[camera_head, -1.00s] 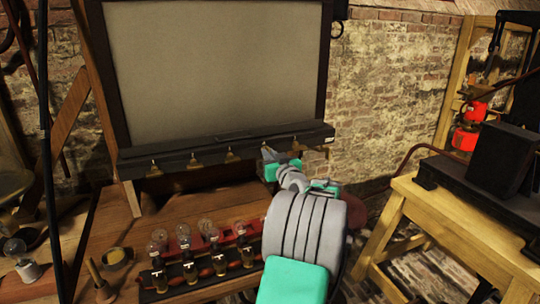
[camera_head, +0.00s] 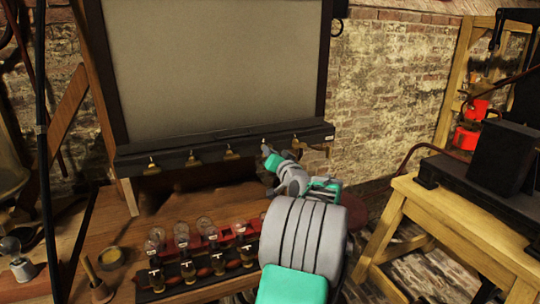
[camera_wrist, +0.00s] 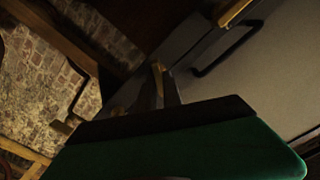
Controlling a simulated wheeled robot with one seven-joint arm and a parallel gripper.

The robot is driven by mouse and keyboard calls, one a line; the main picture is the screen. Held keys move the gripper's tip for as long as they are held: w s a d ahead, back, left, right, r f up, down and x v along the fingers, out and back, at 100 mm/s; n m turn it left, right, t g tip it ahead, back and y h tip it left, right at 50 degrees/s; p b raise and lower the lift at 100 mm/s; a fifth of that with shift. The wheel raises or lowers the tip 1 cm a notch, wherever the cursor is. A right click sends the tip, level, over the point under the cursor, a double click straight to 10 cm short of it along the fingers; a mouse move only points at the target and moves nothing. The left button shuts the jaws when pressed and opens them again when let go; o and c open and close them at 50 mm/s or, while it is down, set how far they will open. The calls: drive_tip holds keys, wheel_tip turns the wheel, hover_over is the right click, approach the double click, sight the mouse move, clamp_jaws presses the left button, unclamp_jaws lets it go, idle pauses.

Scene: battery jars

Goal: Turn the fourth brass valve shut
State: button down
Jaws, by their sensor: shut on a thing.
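A row of brass valves hangs along the dark ledge (camera_head: 135,163) under the big grey panel. From the left, the first (camera_head: 152,165), second (camera_head: 193,157) and third (camera_head: 230,152) hang clear. My gripper (camera_head: 269,155) is at the fourth brass valve (camera_head: 264,143), shut on it, and its fingers hide most of that valve. The fifth valve (camera_head: 297,143) is just right of my gripper. In the wrist view, a brass valve (camera_wrist: 158,76) shows beyond my dark, green-backed finger; the grip itself is dark and partly hidden.
The grey panel (camera_head: 215,65) rises above the ledge. Several glass-bulbed jars (camera_head: 185,265) stand in a rack on the wooden bench below. A yellow wooden table (camera_head: 430,205) with a black device stands at the right. A brick wall is behind.

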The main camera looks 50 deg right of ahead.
drive_tip(key=m+p, duration=0.1)
drive_tip(key=m, duration=0.6)
drive_tip(key=m+p, duration=0.1)
drive_tip(key=m, duration=0.3)
drive_tip(key=shift+s+d+f+p, duration=0.1)
drive_tip(key=shift+d+f+p, duration=0.05)
drive_tip(key=shift+f+p, duration=0.15)
drive_tip(key=shift+m, duration=0.3)
drive_tip(key=c, duration=1.6)
unclamp_jaws()
drive_tip(key=shift+s, duration=0.1)
drive_tip(key=shift+c, duration=0.2)
drive_tip(key=shift+o, duration=0.7)
drive_tip(key=shift+r, duration=0.1)
drive_tip(key=b+v, duration=0.1)
drive_tip(key=v, duration=0.6)
drive_tip(key=shift+s+a+b, duration=0.25)
drive_tip(key=shift+s+b, duration=0.05)
